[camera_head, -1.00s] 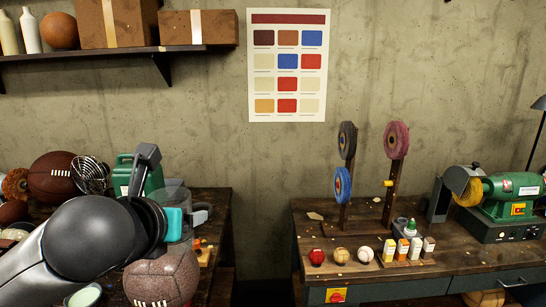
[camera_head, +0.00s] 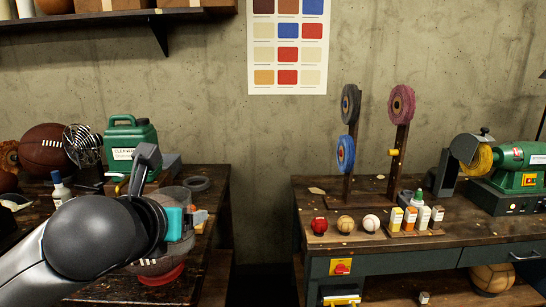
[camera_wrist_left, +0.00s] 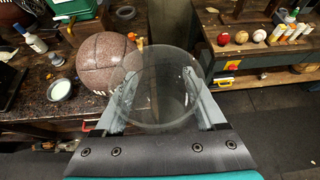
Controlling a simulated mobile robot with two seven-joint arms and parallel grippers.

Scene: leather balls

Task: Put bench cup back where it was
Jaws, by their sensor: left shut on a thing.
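The bench cup, a clear see-through cup (camera_wrist_left: 155,90), is between the two fingers of my left gripper (camera_wrist_left: 160,112) in the left wrist view. The fingers are shut on its sides. In the head view the cup shows just right of the teal part of my left gripper (camera_head: 178,222), and my arm hides much of it. The cup is in front of a brown leather ball (camera_wrist_left: 103,62), which shows partly through its wall. I cannot tell the gap to the bench top (camera_head: 130,288). My right gripper is in neither view.
A small pale bowl (camera_wrist_left: 60,90) is left of the ball. The right workbench (camera_head: 370,252) stands across a dark gap.

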